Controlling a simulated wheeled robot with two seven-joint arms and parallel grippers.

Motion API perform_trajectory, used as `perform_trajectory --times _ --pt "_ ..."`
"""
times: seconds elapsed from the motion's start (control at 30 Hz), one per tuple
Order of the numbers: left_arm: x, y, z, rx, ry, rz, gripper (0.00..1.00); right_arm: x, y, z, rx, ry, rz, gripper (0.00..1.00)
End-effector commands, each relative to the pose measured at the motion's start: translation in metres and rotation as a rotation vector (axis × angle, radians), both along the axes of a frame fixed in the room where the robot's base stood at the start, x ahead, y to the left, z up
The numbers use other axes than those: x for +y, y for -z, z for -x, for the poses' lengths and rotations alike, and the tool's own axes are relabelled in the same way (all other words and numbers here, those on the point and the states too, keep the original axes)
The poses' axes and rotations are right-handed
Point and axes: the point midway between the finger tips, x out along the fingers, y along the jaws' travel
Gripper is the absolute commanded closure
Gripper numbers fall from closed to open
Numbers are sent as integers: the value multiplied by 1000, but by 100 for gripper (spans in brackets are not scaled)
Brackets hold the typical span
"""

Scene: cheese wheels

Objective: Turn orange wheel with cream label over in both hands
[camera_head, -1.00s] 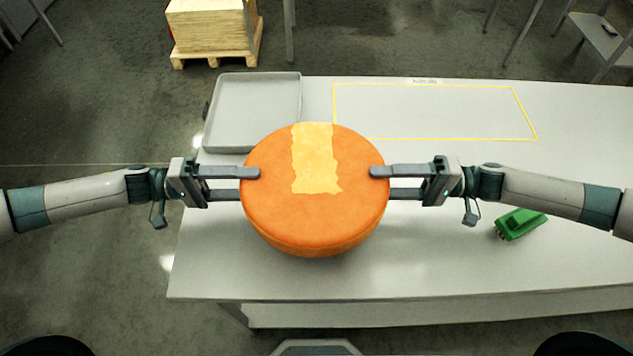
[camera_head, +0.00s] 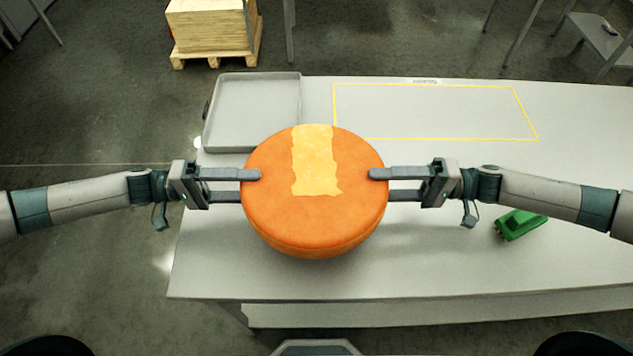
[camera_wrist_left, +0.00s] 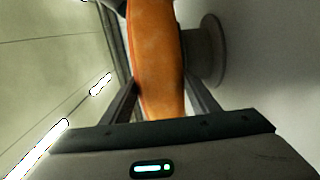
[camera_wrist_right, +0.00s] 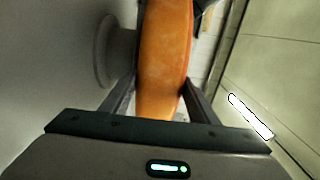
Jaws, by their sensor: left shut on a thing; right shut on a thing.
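The orange wheel with the cream label (camera_head: 290,215) is held above the table between my two grippers, its labelled face turned up and slightly toward the head camera. The cream label (camera_head: 315,160) runs from the far rim to about the middle of that face. My left gripper (camera_head: 258,185) is shut on the wheel's left edge, one finger on the upper face and the other lower down. My right gripper (camera_head: 372,184) is shut on the right edge in the same way. The wheel's rim shows between the fingers in the left wrist view (camera_wrist_left: 157,60) and the right wrist view (camera_wrist_right: 163,60). Its underside is hidden.
A grey tray (camera_head: 226,146) lies at the table's back left. A yellow outlined rectangle (camera_head: 435,139) marks the back of the table (camera_head: 420,270). A green object (camera_head: 520,224) lies at the right. A loaded pallet (camera_head: 212,57) stands on the floor behind.

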Motion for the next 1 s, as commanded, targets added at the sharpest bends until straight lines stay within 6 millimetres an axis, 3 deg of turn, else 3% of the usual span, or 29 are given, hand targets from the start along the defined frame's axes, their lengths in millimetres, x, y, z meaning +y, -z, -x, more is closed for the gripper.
perform_trajectory --times 0.03,0.57,0.6,0.67,1.0 --pt "-2 -5 -1 -4 2 8 99 4 -11 0 -6 -9 -20 99" --pt "-2 -1 -1 -4 2 8 99 3 -6 -1 -6 -8 -20 99" --pt "-2 -1 -1 -4 2 8 38 3 -6 -1 -6 -8 -19 38" --pt "-2 0 -1 -3 2 7 24 3 -5 -1 -5 -8 -19 24" --pt "-1 3 0 -1 1 3 22 2 -2 0 -2 -5 -16 22"
